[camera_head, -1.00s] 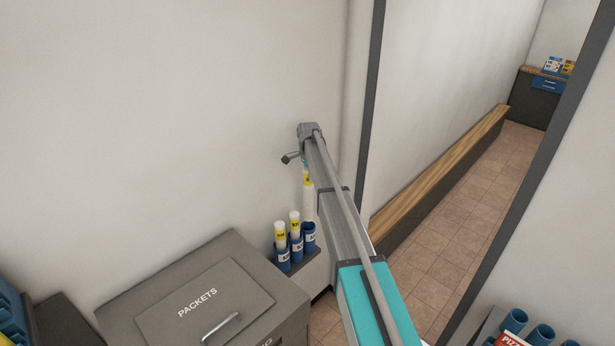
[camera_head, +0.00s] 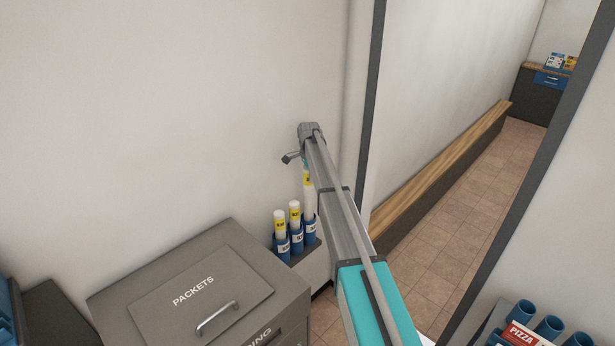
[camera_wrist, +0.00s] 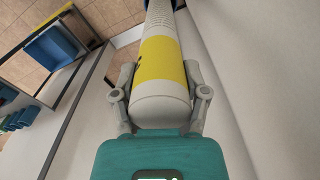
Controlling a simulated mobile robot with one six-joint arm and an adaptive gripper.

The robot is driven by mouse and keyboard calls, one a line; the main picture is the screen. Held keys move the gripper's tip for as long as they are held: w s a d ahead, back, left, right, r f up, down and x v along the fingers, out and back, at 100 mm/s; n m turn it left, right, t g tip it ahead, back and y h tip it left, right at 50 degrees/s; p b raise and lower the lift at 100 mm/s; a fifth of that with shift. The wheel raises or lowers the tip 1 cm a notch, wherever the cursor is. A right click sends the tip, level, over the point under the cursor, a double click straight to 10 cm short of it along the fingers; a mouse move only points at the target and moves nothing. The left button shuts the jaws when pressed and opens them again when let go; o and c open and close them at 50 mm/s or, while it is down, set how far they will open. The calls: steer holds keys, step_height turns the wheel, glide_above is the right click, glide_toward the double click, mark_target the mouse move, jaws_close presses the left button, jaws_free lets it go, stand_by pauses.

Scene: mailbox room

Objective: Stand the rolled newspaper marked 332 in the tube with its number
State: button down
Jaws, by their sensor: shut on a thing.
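My gripper (camera_wrist: 160,95) is shut on a rolled newspaper, white with a yellow label (camera_wrist: 162,60). In the head view this held newspaper (camera_head: 309,202) hangs upright below the arm's end. Its number cannot be read. Below it is a rack of blue tubes; the right tube (camera_head: 310,232) is directly under or around the roll's lower end, and I cannot tell which. The left tube (camera_head: 282,246) and the middle tube (camera_head: 297,241) each hold a rolled newspaper with a yellow label. The tube numbers are too small to read.
A grey cabinet marked PACKETS (camera_head: 255,285) stands left of the tubes. The wall (camera_head: 200,110) is close behind them. A wooden-topped bench (camera_head: 440,175) runs along the passage at right. More blue tubes (camera_head: 550,326) and a PIZZA leaflet (camera_head: 519,336) are at lower right.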

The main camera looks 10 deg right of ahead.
mark_target(309, 190)
steer(key=shift+f+b, duration=3.8)
steer(key=shift+f, duration=0.2)
jaws_free()
steer(key=shift+r, duration=0.1)
